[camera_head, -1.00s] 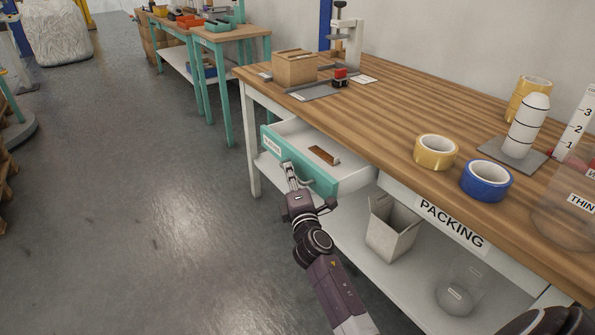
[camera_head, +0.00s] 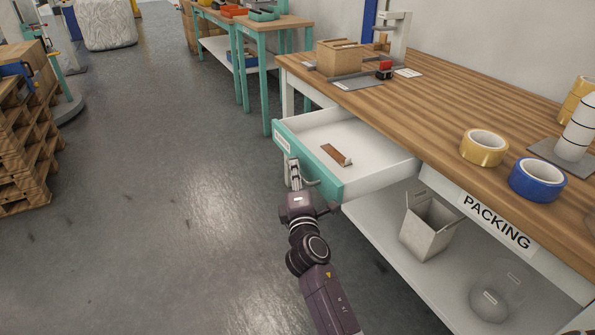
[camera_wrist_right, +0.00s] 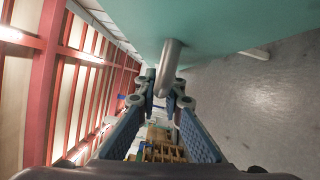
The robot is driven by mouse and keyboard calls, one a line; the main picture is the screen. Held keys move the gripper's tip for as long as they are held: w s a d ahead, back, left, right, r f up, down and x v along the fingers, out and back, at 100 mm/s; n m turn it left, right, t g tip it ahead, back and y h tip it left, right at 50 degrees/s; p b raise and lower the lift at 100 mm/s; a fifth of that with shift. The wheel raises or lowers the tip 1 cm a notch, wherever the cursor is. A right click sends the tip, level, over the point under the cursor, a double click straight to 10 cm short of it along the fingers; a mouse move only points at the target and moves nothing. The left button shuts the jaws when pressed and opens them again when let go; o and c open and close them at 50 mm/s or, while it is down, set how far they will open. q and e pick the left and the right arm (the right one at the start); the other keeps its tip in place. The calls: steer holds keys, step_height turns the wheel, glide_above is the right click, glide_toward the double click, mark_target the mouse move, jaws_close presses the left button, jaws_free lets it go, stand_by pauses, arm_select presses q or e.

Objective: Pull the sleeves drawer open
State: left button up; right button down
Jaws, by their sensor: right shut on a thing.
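The sleeves drawer (camera_head: 325,181) has a teal front and white inside walls. It stands well out from under the packing bench, with a small brown piece (camera_head: 336,154) lying in it. My right gripper (camera_head: 295,176) is at the drawer front, shut on the grey bar handle (camera_wrist_right: 169,62). In the right wrist view, the handle runs down from the teal front between the two fingers of my right gripper (camera_wrist_right: 162,97). The label on the drawer front is too small to read. My left gripper is not in view.
The wooden bench top (camera_head: 450,100) holds a cardboard box (camera_head: 338,58), a yellow tape roll (camera_head: 484,148) and a blue tape roll (camera_head: 537,181). A grey bin (camera_head: 427,231) stands on the lower shelf. Open floor (camera_head: 170,200) lies left of the drawer; pallets (camera_head: 25,150) stand at far left.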

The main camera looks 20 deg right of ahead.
steer(key=shift+f, duration=0.1)
steer(key=c, duration=2)
jaws_free()
steer(key=shift+c, duration=0.2)
steer(key=shift+s, duration=0.1)
steer(key=v, duration=0.7)
steer(key=shift+s, duration=0.2)
